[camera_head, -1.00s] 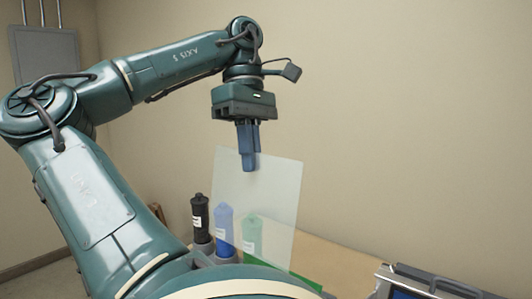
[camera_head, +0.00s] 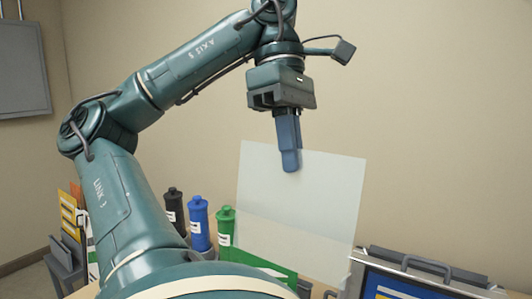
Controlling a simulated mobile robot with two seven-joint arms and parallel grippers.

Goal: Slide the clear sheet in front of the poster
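My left gripper (camera_head: 290,160) points down, with its blue fingers closed on the top edge of the clear sheet (camera_head: 300,210). The sheet hangs upright, slightly tilted, in the middle of the head view. It is pale and see-through. A blue and yellow printed panel (camera_head: 392,286) sits in a grey frame at the lower right and is cut off by the picture's edge. It looks like the poster, but I cannot be sure. The sheet's lower right corner shows just left of this frame. I cannot tell the gap in depth. My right gripper is not in view.
A black bottle (camera_head: 175,211), a blue bottle (camera_head: 199,223) and a green bottle (camera_head: 225,226) stand left of the sheet. A grey handle (camera_head: 425,264) tops the frame. Colored folders (camera_head: 70,215) stand far left. The wall behind is bare.

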